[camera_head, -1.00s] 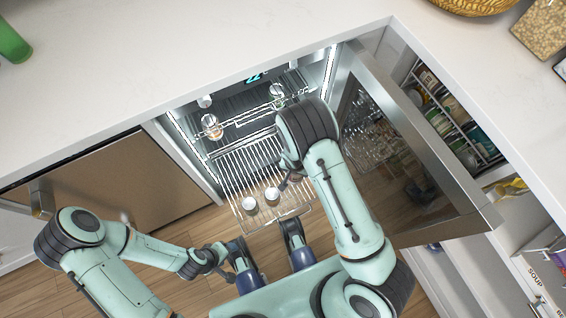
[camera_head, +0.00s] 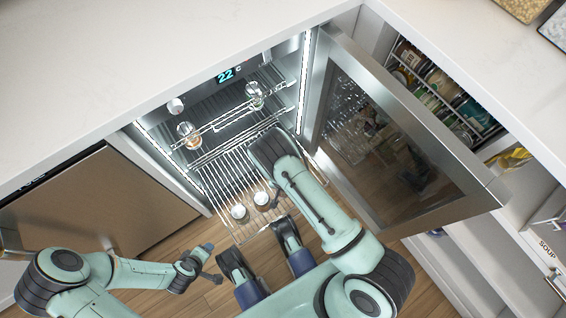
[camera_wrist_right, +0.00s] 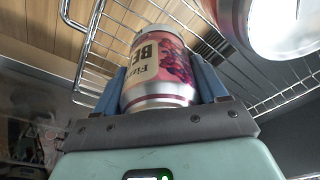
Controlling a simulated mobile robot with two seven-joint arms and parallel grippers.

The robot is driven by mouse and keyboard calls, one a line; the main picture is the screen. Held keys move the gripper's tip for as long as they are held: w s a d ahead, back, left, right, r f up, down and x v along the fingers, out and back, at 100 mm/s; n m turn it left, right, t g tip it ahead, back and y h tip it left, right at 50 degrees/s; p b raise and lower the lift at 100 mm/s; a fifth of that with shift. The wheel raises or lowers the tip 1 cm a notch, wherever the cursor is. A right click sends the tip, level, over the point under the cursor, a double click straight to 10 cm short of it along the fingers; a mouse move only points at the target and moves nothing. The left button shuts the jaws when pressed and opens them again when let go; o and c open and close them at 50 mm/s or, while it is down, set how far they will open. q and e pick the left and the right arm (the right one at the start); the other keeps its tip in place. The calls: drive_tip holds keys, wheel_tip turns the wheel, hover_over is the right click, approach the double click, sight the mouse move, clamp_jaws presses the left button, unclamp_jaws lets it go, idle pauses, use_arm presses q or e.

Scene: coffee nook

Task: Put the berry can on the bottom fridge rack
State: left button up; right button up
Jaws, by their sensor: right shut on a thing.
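The berry can (camera_wrist_right: 160,72), pink with dark lettering and a silver rim, is between the blue fingers of my right gripper (camera_wrist_right: 165,85) in the wrist view. That gripper is shut on it. In the head view two pale can tops show over the bottom fridge rack (camera_head: 232,180); the right one (camera_head: 261,198), beside my right gripper, seems to be the held can. Whether it touches the rack cannot be told. The other can (camera_head: 238,211) is at its left. My left gripper (camera_head: 206,263) is away from the fridge, at lower left; its jaw opening is unclear.
The fridge door (camera_head: 390,140) stands open at the right. Upper racks hold glass-like items (camera_head: 189,134), (camera_head: 256,94). A white counter (camera_head: 150,60) overhangs the fridge. In the wrist view another can (camera_wrist_right: 290,25) is close at upper right, near rack wires.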

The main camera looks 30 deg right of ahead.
drive_tip(key=shift+f, duration=0.2)
drive_tip(key=shift+f, duration=0.1)
drive_tip(key=o, duration=1.3)
drive_tip(key=shift+o, duration=0.2)
